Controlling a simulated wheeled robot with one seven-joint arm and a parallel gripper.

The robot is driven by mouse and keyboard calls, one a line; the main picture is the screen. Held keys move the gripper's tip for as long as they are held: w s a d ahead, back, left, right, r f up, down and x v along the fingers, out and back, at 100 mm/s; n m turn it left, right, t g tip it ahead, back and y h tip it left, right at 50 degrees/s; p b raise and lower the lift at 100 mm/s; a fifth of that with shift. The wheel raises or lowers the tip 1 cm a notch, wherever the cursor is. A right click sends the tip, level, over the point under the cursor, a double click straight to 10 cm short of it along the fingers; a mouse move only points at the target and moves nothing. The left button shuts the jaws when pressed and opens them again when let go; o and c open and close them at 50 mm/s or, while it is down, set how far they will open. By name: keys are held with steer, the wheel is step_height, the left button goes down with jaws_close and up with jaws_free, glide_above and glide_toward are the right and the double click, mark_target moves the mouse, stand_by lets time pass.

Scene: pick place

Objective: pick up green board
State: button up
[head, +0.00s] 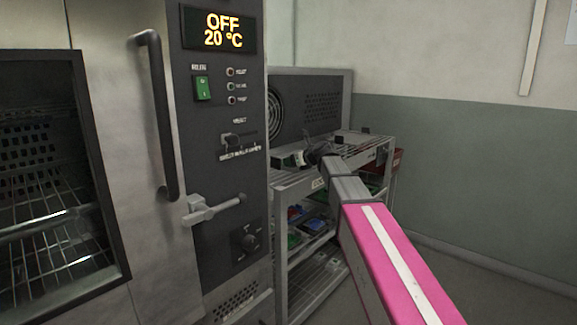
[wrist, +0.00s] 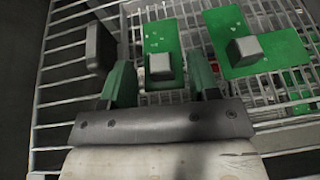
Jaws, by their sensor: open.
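A green board (wrist: 165,35) with a grey block (wrist: 160,66) on it lies on a wire shelf in the wrist view, straight ahead of my gripper. A second green board (wrist: 258,45) with a grey block (wrist: 242,50) lies to its right. My gripper (wrist: 160,80) is open, its two fingers apart on either side of the near end of the first board in the picture. I cannot tell whether they touch it. In the head view my gripper (head: 318,156) is small and dark over the rack's top shelf, and the boards there are hard to make out.
A dark block (wrist: 96,46) stands left of my gripper on the wire shelf (wrist: 62,75). The metal rack (head: 283,235) has lower shelves with several blue, red and green items. An oven (head: 180,280) stands left of it, and a grey fan unit (head: 310,100) behind.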

steer(key=shift+f, duration=0.25)
steer(key=c, duration=1)
steer(key=shift+r, duration=0.1)
